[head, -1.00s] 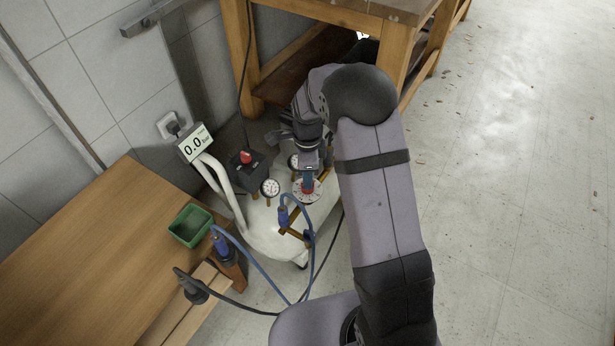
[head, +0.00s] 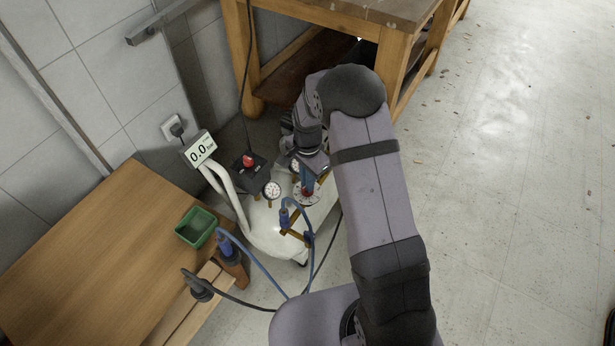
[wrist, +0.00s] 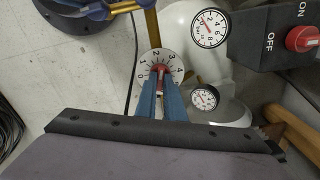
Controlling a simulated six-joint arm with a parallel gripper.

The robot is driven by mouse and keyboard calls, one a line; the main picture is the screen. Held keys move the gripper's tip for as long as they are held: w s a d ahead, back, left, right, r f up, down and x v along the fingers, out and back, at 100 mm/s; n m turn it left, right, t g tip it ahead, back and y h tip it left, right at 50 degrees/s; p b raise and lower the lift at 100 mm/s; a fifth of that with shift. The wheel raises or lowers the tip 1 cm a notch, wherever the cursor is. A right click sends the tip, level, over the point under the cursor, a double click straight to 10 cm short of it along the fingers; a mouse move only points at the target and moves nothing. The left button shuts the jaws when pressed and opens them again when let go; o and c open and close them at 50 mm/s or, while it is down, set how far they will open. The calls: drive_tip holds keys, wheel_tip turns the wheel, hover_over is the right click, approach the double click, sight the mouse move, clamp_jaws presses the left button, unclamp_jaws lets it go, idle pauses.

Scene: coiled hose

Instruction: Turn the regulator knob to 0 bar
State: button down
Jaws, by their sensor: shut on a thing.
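The regulator knob is red (head: 307,192), at the centre of a round white numbered dial (head: 312,199) on the white compressor. In the wrist view the knob (wrist: 160,69) shows only partly between the blue fingertips. My gripper (head: 306,184) is shut on the knob from above. In the wrist view its two fingers (wrist: 161,82) cover the lower middle of the dial (wrist: 174,60). The knob's exact pointer position is hard to read there.
Two gauges (wrist: 209,28) (wrist: 205,98) and a black switch box with a red ON/OFF knob (wrist: 302,39) sit close beside the dial. A blue hose (head: 287,205) loops in front. A wooden bench holds a green bin (head: 196,227). Open floor lies right.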

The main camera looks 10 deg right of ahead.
drive_tip(key=n+p, duration=0.2)
drive_tip(key=n, duration=0.3)
drive_tip(key=shift+n, duration=0.3)
drive_tip(key=n+p, duration=0.1)
drive_tip(key=n, duration=0.5)
drive_tip(key=shift+p, duration=0.4)
drive_tip(key=n, duration=0.4)
drive_tip(key=shift+n+p, duration=0.4)
drive_tip(key=n, duration=0.5)
drive_tip(key=shift+p, duration=0.3)
drive_tip(key=c, duration=1.9)
unclamp_jaws()
drive_tip(key=shift+o, duration=0.2)
drive_tip(key=shift+r, duration=0.1)
